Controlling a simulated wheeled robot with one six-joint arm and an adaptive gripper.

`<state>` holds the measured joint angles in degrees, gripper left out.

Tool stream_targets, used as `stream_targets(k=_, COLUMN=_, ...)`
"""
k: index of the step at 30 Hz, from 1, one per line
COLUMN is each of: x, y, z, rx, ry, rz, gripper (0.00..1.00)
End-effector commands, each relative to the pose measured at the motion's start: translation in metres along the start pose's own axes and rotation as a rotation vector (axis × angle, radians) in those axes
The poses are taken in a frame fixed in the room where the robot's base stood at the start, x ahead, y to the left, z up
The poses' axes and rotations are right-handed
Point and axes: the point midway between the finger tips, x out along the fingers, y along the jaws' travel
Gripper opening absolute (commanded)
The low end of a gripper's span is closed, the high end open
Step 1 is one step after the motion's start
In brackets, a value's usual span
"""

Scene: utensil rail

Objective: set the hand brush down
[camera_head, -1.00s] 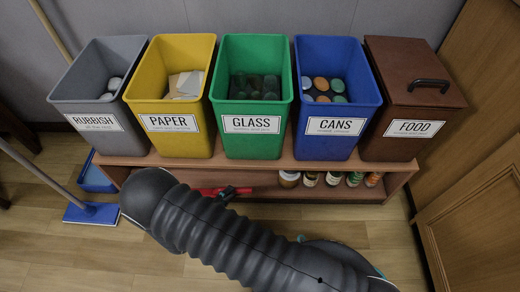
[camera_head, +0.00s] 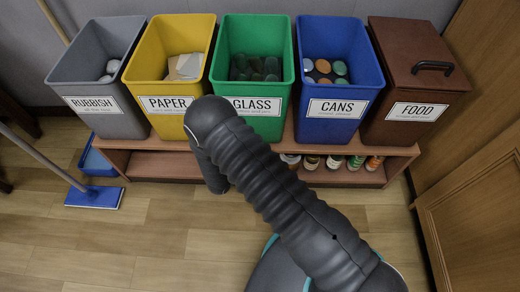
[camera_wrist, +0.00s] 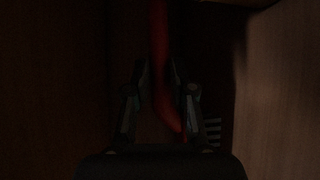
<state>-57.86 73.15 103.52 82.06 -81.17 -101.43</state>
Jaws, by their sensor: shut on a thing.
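The red hand brush (camera_wrist: 160,60) shows dimly in the wrist view as a long red shape running from the top edge down between the fingers. My gripper (camera_wrist: 164,92) is shut on it. Whether the brush touches a surface is too dark to tell, and its bristles cannot be made out. In the head view my arm hides the gripper and the brush. My arm reaches down in front of the low wooden shelf (camera_head: 160,166), under the paper and glass bins.
Grey rubbish (camera_head: 98,85), yellow paper (camera_head: 165,95), green glass (camera_head: 255,110), blue cans (camera_head: 335,100) and brown food (camera_head: 400,120) bins stand on the shelf. Jars (camera_head: 335,162) stand on its lower level at right. A blue mop (camera_head: 95,198) stands left. Floor in front is mostly clear.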

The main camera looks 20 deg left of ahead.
Motion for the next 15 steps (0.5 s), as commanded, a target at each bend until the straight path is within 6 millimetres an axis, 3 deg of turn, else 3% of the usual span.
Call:
stream_targets(k=8, x=0.005, y=-0.031, z=-0.004, rx=0.000, ry=0.000, rz=0.000, gripper=0.00)
stream_targets(k=15, x=0.005, y=-0.033, z=-0.005, rx=0.001, ry=0.000, rz=0.000, gripper=0.00)
